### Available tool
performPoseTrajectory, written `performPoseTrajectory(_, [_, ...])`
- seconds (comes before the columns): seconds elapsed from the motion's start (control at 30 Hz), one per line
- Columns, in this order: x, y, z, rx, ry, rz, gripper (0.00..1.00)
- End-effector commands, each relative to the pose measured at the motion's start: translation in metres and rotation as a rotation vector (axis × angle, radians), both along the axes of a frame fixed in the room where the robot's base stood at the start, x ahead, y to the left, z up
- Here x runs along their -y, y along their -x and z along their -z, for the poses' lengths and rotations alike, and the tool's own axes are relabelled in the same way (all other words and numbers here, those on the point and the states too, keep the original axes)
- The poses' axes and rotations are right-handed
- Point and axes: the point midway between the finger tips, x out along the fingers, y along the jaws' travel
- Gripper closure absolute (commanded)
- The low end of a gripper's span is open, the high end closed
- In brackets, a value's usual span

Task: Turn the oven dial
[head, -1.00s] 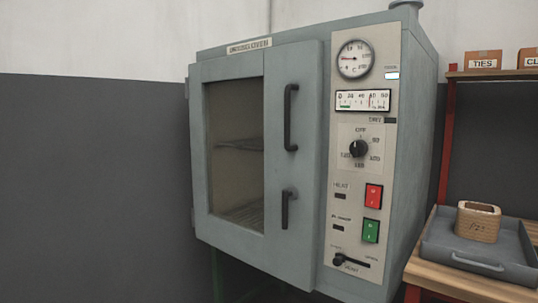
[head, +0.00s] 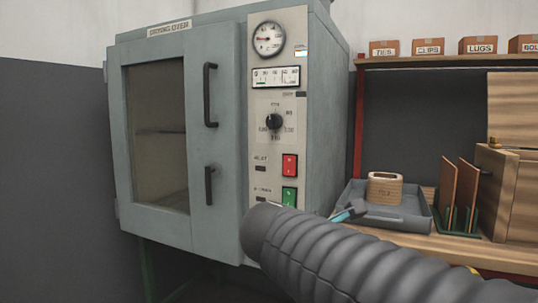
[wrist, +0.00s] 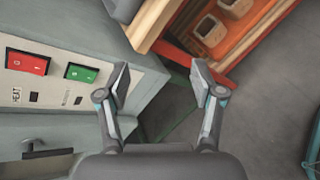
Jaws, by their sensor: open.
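The oven dial (head: 302,121) is a round black knob on the pale control panel of the grey-green oven (head: 222,52). A small white mark on it points up. My gripper shows in the wrist view (wrist: 162,82) with its two fingers spread apart and nothing between them. The fingers are beside the lower part of the oven's panel, and the dial is outside the wrist view.
Red (head: 290,165) and green (head: 289,196) buttons sit below the dial. The closed oven door (head: 226,140) has two black handles. Labelled boxes line the shelf above.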

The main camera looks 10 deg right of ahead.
Motion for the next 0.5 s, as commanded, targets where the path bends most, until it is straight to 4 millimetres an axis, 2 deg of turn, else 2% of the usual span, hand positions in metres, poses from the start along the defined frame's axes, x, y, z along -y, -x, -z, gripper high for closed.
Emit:
performPoseTrajectory(0.03, [-0.009, -0.02, -0.009, -0.018, 0.132, -0.054, 0.33])
performPoseTrajectory(0.1, [-0.021, -0.043, -0.034, -0.044, 0.334, -0.115, 0.33])
performPoseTrajectory(0.23, [-0.055, -0.08, -0.08, -0.079, 0.697, -0.188, 0.33])
performPoseTrajectory(0.4, [-0.104, -0.108, -0.126, -0.104, 1.065, -0.204, 0.33])
performPoseTrajectory(0.5, [-0.125, -0.115, -0.143, -0.111, 1.202, -0.192, 0.33])
